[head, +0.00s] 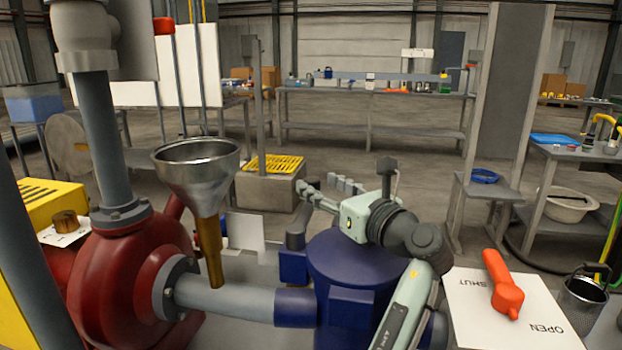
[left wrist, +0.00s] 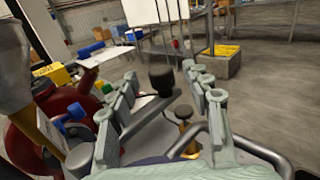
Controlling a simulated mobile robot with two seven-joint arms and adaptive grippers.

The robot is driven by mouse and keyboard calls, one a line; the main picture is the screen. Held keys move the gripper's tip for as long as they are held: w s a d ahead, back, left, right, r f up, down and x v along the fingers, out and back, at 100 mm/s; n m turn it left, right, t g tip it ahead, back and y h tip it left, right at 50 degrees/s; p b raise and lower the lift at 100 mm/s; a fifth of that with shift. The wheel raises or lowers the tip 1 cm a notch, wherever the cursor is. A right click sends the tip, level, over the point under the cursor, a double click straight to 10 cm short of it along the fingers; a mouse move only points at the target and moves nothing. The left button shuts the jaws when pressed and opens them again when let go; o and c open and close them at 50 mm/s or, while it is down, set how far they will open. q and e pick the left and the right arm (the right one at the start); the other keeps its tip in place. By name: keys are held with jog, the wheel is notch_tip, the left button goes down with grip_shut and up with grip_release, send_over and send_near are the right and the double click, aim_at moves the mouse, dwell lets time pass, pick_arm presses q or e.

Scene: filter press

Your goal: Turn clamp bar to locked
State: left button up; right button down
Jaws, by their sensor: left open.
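My left gripper (head: 330,192) is open above the far side of the blue filter housing (head: 350,262), its fingers pointing away from me. In the left wrist view, the left gripper (left wrist: 170,95) has its two ridged pale fingers spread apart. Between and beyond them is a black knob (left wrist: 161,79) on a grey bar (left wrist: 150,108), which looks like the clamp bar. A brass-coloured post (left wrist: 184,116) stands beside it. The fingers do not visibly hold the bar. My right gripper is not in view.
A metal funnel (head: 196,165) and a red pump (head: 130,275) stand at left, with a grey pipe (head: 225,298) to the housing. An orange handle (head: 502,285) lies over a SHUT/OPEN plate (head: 470,312) at right.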

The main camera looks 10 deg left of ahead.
aim_at(316, 183)
pick_arm(q)
jog(key=shift+x, duration=1.9)
grip_shut()
